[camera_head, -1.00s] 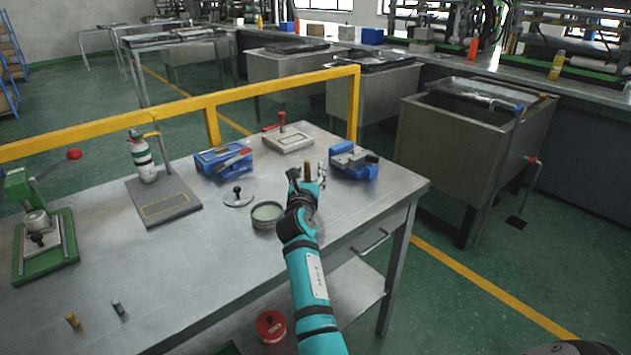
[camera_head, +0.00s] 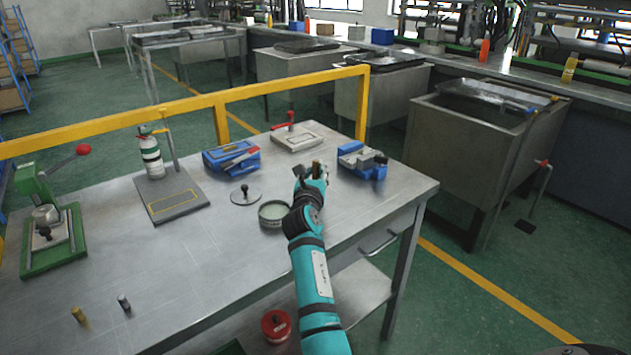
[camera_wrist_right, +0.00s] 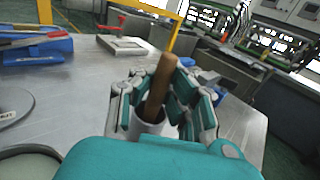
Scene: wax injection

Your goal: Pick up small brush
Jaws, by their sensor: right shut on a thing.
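The small brush shows as a brown wooden handle (camera_head: 316,166) standing up at my right gripper (camera_head: 311,178), over the far right part of the metal table. In the right wrist view the handle (camera_wrist_right: 161,84) leans slightly to the right between the fingers of my right gripper (camera_wrist_right: 160,98), which are shut on it. Its lower end goes into a pale grey cylindrical part (camera_wrist_right: 149,125); whether that is a cup or part of the brush I cannot tell. The bristles are hidden. My left gripper is not in view.
Around the gripper stand a blue vise (camera_head: 362,162), a flat plate with a red clamp (camera_head: 297,138), a blue block (camera_head: 231,158), a round lid (camera_head: 245,196) and a round dish (camera_head: 274,214). A yellow rail (camera_head: 290,87) runs behind the table (camera_head: 200,262).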

